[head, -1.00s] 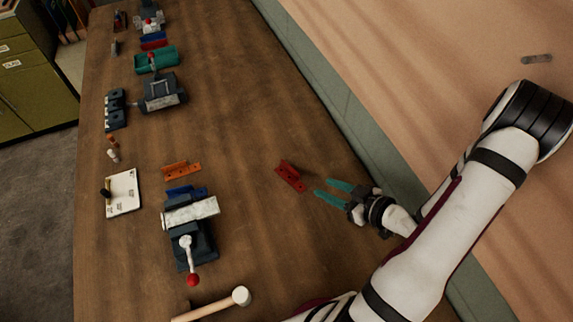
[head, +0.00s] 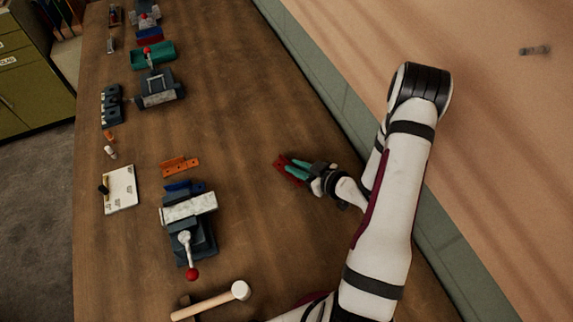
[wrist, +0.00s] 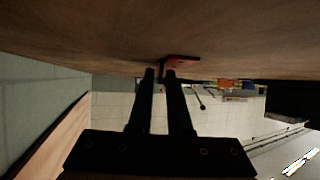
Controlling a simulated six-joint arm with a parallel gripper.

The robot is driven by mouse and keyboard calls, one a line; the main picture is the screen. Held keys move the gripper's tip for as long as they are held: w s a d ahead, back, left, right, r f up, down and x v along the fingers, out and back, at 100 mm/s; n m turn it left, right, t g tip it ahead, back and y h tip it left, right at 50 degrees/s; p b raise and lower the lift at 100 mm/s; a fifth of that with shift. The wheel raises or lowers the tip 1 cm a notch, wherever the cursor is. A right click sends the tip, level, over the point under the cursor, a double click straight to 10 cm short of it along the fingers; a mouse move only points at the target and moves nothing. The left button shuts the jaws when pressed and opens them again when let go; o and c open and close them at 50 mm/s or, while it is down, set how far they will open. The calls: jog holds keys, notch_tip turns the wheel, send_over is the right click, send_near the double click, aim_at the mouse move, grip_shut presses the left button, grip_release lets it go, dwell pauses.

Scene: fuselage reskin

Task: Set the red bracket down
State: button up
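The red bracket (head: 281,164) lies on the wooden bench (head: 235,110), right of the middle, and appears to rest on the bench top. My gripper (head: 289,167) reaches it from the right, with its teal fingers over it and hiding part of it. In the wrist view the red bracket (wrist: 184,62) shows at the fingertips, with its upright flange between the two dark fingers (wrist: 161,74). The fingers stand close together and look shut on this flange.
An orange bracket (head: 180,167) lies to the left, beside a vise (head: 188,208) with a blue part. A mallet (head: 211,302) lies near the front, a clipboard (head: 120,188) at the left. Bench around the red bracket is clear; a green-grey ledge (head: 335,125) runs along the right.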

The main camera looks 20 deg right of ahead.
grip_shut()
jog(key=shift+r, duration=0.15)
